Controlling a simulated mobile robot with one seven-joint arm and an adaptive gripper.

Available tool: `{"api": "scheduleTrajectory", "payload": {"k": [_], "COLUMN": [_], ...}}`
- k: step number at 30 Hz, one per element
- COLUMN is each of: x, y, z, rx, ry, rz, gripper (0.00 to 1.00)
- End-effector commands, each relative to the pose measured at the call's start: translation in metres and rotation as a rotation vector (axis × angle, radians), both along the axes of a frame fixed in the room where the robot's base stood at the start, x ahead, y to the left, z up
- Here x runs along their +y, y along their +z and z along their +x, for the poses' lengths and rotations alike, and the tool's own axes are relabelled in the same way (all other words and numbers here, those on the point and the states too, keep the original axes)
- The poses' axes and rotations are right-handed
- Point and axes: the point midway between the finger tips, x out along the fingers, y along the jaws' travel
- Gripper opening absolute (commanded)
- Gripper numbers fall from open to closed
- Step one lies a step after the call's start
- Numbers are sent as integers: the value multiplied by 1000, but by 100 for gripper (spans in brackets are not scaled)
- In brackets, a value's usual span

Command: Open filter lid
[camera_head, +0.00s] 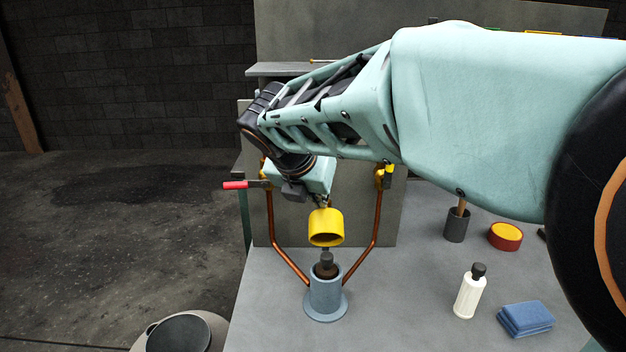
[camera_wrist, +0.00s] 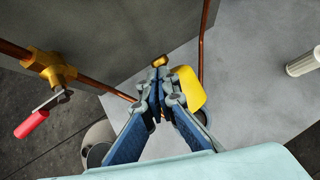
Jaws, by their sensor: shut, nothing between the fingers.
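The yellow filter lid (camera_head: 326,224) is a cup with its open underside showing. It is above the blue-grey filter housing (camera_head: 325,297), with a visible gap between them. A dark-topped filter insert (camera_head: 326,265) stands up out of the housing mouth. My gripper (camera_head: 320,199) is just above the lid. In the wrist view its fingers (camera_wrist: 160,80) are shut with nothing between them, and the yellow lid (camera_wrist: 190,88) shows just right of the fingertips. A small brass piece (camera_wrist: 160,61) shows beyond the tips. I cannot tell whether the fingers touch the lid.
Copper pipes (camera_head: 279,235) flank the housing. A white bottle (camera_head: 469,292), blue cloths (camera_head: 526,319), a red-yellow roll (camera_head: 505,236) and a dark cup (camera_head: 457,224) stand on the bench at right.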

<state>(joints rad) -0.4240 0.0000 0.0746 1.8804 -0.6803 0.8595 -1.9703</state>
Motion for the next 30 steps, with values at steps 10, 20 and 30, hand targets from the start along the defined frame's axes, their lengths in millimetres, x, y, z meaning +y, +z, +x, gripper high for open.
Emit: {"api": "scheduleTrajectory", "payload": {"k": [10,20,30], "x": [-4,-4,-4], "y": [-1,0,0], "z": [0,2,17], "rx": [-1,3,44], "ry": [3,3,2], "rz": [0,0,1], "gripper": [0,0,0]}}
